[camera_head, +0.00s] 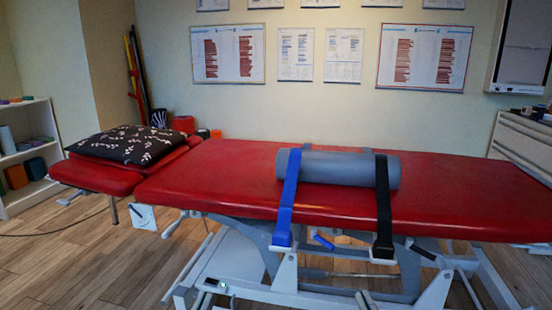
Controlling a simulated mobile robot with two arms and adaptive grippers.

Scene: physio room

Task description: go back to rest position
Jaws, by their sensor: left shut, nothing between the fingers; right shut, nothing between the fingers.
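Neither of my grippers shows in the head view, and I cannot make out either of my arms. The red treatment table (220,180) stands in front of me and spans most of the picture. A grey bolster (340,168) lies lengthwise on it. A blue strap (288,195) and a black strap (383,205) cross over the bolster and hang down the table's near side.
A dark patterned pillow (130,144) lies on the table's head section. A white shelf (42,125) stands at the left, and a pale cabinet (520,150) at the right. Wooden floor (70,265) is free at the front left.

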